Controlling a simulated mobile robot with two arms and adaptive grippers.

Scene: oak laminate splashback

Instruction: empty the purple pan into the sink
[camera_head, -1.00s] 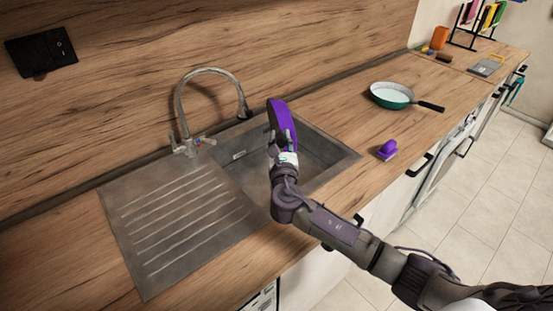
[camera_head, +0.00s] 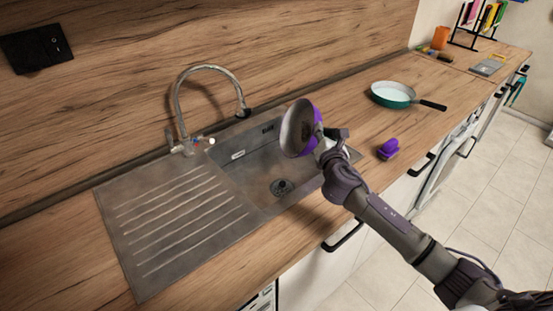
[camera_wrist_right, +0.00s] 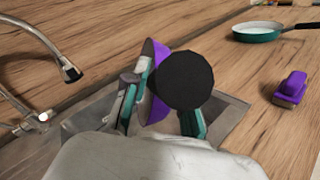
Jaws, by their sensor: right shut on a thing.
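The purple pan (camera_head: 314,112) is tipped steeply on its side above the right part of the sink basin (camera_head: 262,165). Its round grey face (camera_head: 297,127) points left in the head view; I cannot tell for certain whether this is the inside. My right gripper (camera_head: 324,141) is shut on the pan's handle. In the right wrist view the gripper (camera_wrist_right: 163,108) has a finger on either side, and the dark round handle end (camera_wrist_right: 187,80) hides part of the purple pan (camera_wrist_right: 158,108). No contents show in the visible basin. My left gripper is not in view.
A curved tap (camera_head: 180,110) stands behind the sink. The ribbed drainboard (camera_head: 175,225) is clear. A purple sponge-like object (camera_head: 388,149) and a green pan (camera_head: 391,95) sit on the counter to the right. An orange cup (camera_head: 440,38) and a rack stand farther back.

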